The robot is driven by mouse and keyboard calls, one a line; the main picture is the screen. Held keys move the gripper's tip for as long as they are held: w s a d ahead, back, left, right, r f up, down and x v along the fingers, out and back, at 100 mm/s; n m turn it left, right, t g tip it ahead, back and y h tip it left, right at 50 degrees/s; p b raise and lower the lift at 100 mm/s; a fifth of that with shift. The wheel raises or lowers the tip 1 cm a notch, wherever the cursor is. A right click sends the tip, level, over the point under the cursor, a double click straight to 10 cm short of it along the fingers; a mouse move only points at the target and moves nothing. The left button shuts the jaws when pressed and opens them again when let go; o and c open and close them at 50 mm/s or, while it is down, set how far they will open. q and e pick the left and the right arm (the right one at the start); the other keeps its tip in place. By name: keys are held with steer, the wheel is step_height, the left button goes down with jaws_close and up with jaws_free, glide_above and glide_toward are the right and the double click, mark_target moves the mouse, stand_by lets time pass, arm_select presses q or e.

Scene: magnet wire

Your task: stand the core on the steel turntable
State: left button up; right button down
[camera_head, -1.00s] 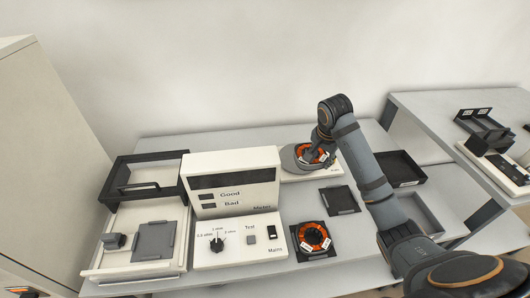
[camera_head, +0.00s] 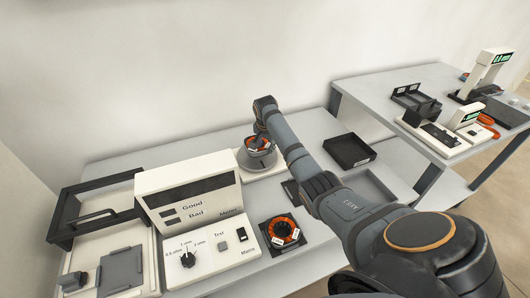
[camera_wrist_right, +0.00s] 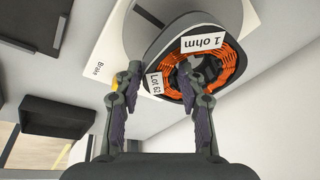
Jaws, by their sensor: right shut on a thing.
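The core, an orange-wound ring with a dark rim and white labels, is at the brake station in the head view (camera_head: 257,142). In the right wrist view the core (camera_wrist_right: 224,62) shows its face, with labels reading "1 ohm" and "Lot 62". The grey steel turntable (camera_head: 268,163) is directly behind and below it; it also shows in the right wrist view (camera_wrist_right: 143,42). My right gripper (camera_wrist_right: 161,78) is shut on the core's near edge. Whether the core touches the turntable cannot be told. My left gripper is not in view.
A white meter (camera_head: 190,204) stands left of the turntable. A second orange core (camera_head: 283,231) lies on a black plate in front. A black bin (camera_head: 349,151) is to the right. The turntable's white base (camera_wrist_right: 107,62) is marked "Brake".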

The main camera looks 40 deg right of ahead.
steer(key=shift+w+f, duration=0.3)
steer(key=shift+w, duration=0.1)
steer(key=x, duration=0.3)
steer(key=shift+s+a+f, duration=0.1)
steer(key=shift+s+f, duration=0.15)
steer(key=c, duration=0.8)
jaws_free()
steer(key=shift+s+a+f, duration=0.1)
steer(key=shift+s, duration=0.05)
steer(key=v, duration=1.2)
steer(key=shift+p, duration=0.4)
